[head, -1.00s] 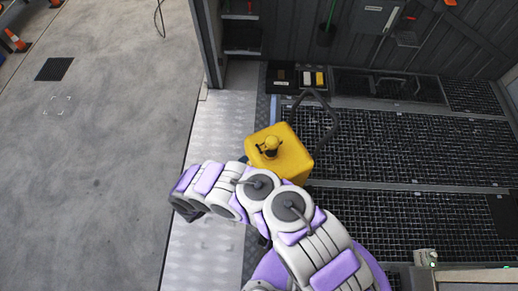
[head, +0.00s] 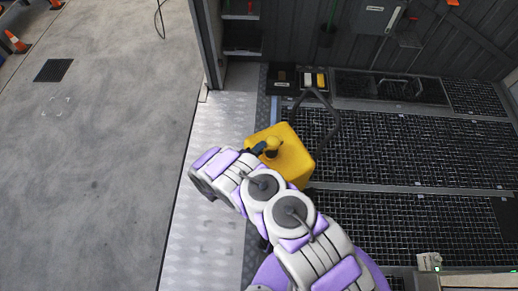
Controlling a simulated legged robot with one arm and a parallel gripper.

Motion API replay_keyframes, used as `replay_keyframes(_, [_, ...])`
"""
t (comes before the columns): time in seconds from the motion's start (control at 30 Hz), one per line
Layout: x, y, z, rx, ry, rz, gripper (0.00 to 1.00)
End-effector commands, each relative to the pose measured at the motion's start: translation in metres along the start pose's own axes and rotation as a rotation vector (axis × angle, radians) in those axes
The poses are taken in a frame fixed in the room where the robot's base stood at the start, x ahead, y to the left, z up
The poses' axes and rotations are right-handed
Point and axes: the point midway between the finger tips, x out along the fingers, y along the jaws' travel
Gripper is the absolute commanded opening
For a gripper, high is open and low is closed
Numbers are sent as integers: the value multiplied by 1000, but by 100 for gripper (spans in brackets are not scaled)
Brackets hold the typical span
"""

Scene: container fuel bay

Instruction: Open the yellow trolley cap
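The yellow trolley (head: 298,167) stands right of the metal walkway strip, beside the dark grating. Its yellow cap (head: 273,146) sticks up from the top face. My arm reaches in from the bottom right and bends beside the trolley. The dark end of my gripper (head: 258,149) is at the left side of the cap, very close to it or touching. The fingers are small and partly hidden, so I cannot tell whether they are open or closed on the cap. My arm hides the trolley's lower left part.
The trolley's dark handle (head: 331,118) loops up behind it on the right. Dark floor grating (head: 400,145) lies to the right. A tray with small items (head: 297,79) is behind. A grey wall box (head: 377,17) hangs at the back. The concrete floor (head: 100,170) at left is open.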

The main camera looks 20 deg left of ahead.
Motion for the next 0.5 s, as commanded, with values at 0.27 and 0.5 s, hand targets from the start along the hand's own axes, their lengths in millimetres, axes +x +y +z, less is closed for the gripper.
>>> replay_keyframes(0.27, [0, 0, 0, 0, 0, -1, 13])
replay_keyframes(0.5, [0, -2, 1, -2, -1, -3, 0])
